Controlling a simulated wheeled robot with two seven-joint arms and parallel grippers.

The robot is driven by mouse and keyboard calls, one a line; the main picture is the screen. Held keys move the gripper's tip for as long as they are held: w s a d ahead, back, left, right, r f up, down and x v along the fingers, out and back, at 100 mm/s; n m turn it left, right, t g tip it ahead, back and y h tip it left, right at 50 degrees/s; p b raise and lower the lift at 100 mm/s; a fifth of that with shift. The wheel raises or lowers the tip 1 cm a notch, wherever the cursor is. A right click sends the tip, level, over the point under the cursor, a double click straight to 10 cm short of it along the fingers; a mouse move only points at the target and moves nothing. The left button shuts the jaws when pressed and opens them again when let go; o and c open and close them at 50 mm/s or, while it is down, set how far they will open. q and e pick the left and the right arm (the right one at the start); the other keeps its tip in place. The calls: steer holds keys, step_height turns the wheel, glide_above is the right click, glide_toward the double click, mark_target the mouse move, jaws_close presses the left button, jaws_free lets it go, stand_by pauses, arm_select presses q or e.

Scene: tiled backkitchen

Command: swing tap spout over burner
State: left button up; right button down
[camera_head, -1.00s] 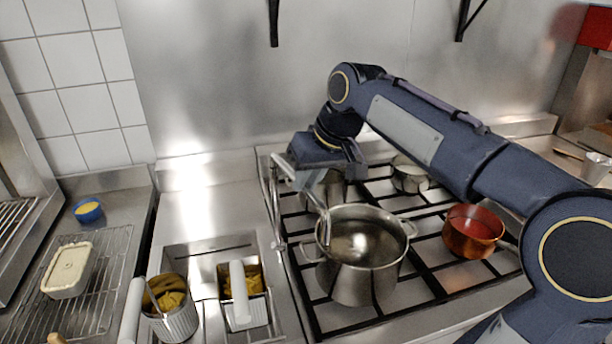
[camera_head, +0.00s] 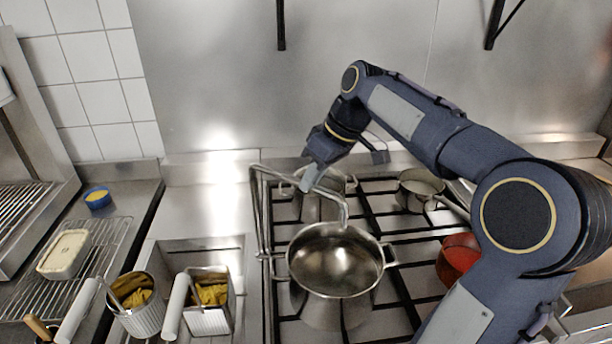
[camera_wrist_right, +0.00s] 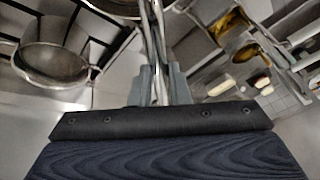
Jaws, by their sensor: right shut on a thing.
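The metal tap spout (camera_head: 283,174) rises at the left edge of the stove, runs to the right and bends down, its end over the back rim of the large open pot (camera_head: 336,262). The pot stands on the front left burner. My right gripper (camera_head: 311,178) is shut on the spout's horizontal tube. In the right wrist view the fingers (camera_wrist_right: 159,85) close on the tube, which runs up and away between them. My left gripper is not in view.
Other pots (camera_head: 318,204) stand behind, with a saucepan (camera_head: 419,188) at the back right and a red-copper pan (camera_head: 457,258) partly behind my right arm. Fryer baskets (camera_head: 207,312) and a wire rack (camera_head: 84,262) are at the left.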

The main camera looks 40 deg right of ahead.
stand_by(0.4)
steer(key=c, duration=1.4)
jaws_free()
steer(key=shift+o, duration=0.2)
steer(key=v, duration=0.7)
steer(key=shift+d+r, duration=0.2)
steer(key=shift+r, duration=0.15)
steer(key=shift+s, duration=0.1)
